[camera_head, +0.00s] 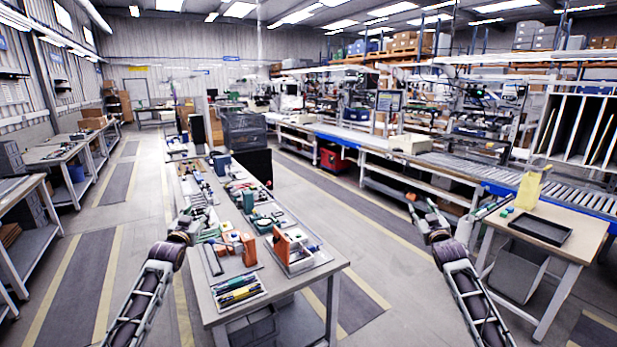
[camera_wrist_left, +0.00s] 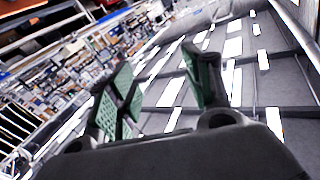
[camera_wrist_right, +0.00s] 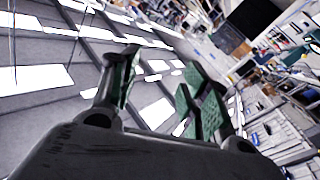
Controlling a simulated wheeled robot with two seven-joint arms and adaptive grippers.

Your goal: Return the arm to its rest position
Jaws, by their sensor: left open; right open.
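My left gripper (camera_head: 196,217) is raised at the left edge of the workbench (camera_head: 318,268) in the head view. In the left wrist view its green-padded fingers (camera_wrist_left: 160,92) stand apart with nothing between them. My right gripper (camera_head: 425,207) is raised over the open aisle, to the left of the small side table (camera_head: 571,236). In the right wrist view its fingers (camera_wrist_right: 160,92) stand apart and empty. Both wrist cameras look up toward the ceiling lights. Both forearms come up from the bottom of the head view.
The workbench carries orange blocks (camera_head: 283,247), a tray of pens or tools (camera_head: 238,291) and several small parts. The side table holds a black tray (camera_head: 540,229) and a yellow container (camera_head: 529,190). The grey floor between bench and side table is clear.

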